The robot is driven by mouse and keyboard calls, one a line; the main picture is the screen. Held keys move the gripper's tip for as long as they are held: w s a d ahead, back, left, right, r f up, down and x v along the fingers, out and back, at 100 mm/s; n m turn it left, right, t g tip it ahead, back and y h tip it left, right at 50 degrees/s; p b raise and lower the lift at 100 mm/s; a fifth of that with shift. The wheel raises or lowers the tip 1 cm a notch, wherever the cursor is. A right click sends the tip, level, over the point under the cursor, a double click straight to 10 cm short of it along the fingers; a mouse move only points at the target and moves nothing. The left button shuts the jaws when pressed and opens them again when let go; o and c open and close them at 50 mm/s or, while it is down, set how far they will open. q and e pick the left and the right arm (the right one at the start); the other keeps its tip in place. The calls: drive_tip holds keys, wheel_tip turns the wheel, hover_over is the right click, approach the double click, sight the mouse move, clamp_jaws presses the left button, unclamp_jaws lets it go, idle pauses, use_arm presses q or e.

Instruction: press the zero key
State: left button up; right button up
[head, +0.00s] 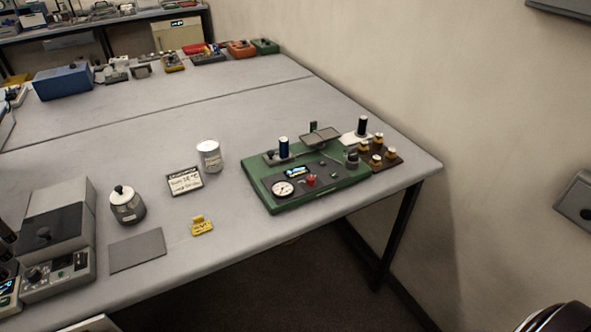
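A green instrument (325,188) sits near the right end of the grey table. Its front panel has a round dial gauge (283,188), a lit display (296,171), a red knob or button (310,181) and small dark controls. A raised metal plate (320,136) stands at its back. Key labels are too small to read, so I cannot tell which control is the zero key. A grey boxy device (60,240) with a knob and small controls is at the left; a partly cut-off lit display (8,298) is beside it. Neither gripper is in view.
Brass-topped pieces (378,158) stand right of the green instrument. The table's front edge (250,247) is clear.

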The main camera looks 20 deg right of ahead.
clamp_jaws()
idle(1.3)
